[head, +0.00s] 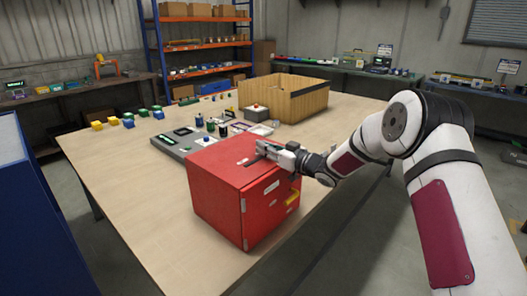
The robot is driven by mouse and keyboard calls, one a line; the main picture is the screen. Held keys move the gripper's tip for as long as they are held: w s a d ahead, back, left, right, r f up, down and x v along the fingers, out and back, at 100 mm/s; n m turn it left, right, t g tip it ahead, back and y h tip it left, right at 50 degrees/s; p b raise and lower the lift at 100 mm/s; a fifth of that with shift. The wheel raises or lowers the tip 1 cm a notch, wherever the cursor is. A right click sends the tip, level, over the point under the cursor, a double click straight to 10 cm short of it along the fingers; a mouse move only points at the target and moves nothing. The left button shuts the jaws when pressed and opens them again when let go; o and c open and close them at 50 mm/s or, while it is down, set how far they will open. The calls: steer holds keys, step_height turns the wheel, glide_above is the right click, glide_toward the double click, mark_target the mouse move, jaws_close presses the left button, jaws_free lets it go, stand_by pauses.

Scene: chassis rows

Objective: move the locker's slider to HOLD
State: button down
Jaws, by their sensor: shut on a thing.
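The red locker (220,197) stands on the wooden table near its front right edge. The slider and the HOLD marking cannot be made out at this size.
Behind the locker lie a grey panel (180,142) with small parts and an open wooden box (285,100). Several coloured blocks (128,122) sit at the table's far left. The table's front left is clear. A blue cabinet (35,220) stands at the left.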

steer(key=shift+w+d+r, duration=0.1)
steer(key=shift+w+d, duration=0.05)
steer(key=c, duration=1.5)
jaws_free()
steer(key=v, duration=1.2)
